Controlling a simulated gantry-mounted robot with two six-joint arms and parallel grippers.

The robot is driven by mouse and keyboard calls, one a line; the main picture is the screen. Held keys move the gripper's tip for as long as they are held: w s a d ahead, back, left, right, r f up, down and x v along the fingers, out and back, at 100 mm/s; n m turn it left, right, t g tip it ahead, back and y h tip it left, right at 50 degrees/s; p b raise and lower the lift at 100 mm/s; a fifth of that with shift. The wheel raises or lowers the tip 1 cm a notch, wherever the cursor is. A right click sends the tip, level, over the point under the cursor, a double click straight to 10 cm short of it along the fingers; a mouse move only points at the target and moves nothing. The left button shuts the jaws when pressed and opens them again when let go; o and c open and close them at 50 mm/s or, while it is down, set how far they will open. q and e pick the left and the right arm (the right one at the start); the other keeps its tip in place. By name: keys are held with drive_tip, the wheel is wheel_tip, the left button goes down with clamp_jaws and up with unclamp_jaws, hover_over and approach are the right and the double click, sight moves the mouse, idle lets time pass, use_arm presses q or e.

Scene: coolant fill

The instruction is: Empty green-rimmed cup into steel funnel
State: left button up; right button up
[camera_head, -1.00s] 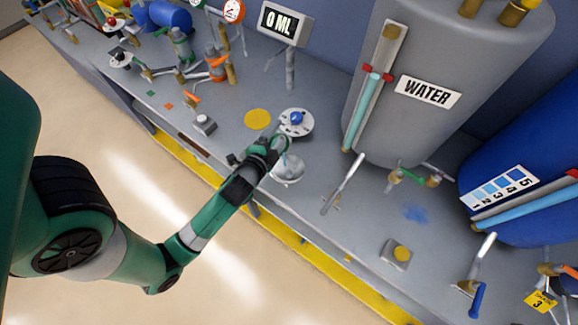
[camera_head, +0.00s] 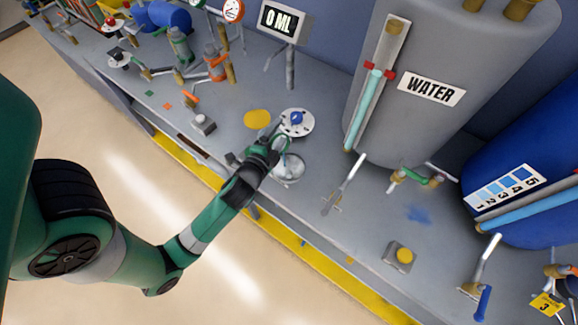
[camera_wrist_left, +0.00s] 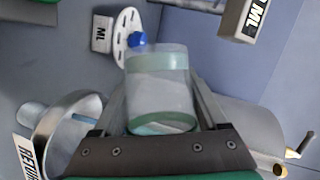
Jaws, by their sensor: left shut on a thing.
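My left gripper (camera_head: 270,146) is shut on a clear cup with a pale green band, seen large between the fingers in the left wrist view (camera_wrist_left: 158,95). Pale liquid seems to lie in the cup's lower part in that view; the amount is unclear. In the head view the gripper mostly hides the cup. The steel funnel (camera_head: 288,169) is just below and right of the gripper in the head view. In the left wrist view, the steel funnel (camera_wrist_left: 62,125) is left of the cup, apart from it in the picture. My right gripper is not in view.
A white disc with a blue knob (camera_head: 296,122) stands just behind the gripper. The display (camera_head: 284,22) reads 0 ML. The grey WATER tank (camera_head: 430,90) and a blue tank (camera_head: 540,180) stand at right. A metal lever (camera_head: 345,185) rises right of the funnel.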

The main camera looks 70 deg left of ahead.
use_arm(q)
drive_tip(key=shift+w+d+f+m+y+b, duration=0.15)
drive_tip(key=shift+d+f+m+y+b, duration=0.15)
drive_tip(key=shift+b, duration=0.4)
drive_tip(key=shift+w+d+f+m+y+b, duration=0.1)
drive_tip(key=shift+w+d+m+y+b, duration=0.1)
drive_tip(key=shift+d+m+b, duration=0.35)
drive_tip(key=shift+r+m+y+b, duration=0.4)
drive_tip(key=shift+m+b, duration=0.05)
drive_tip(key=shift+m, duration=0.2)
idle(1.1)
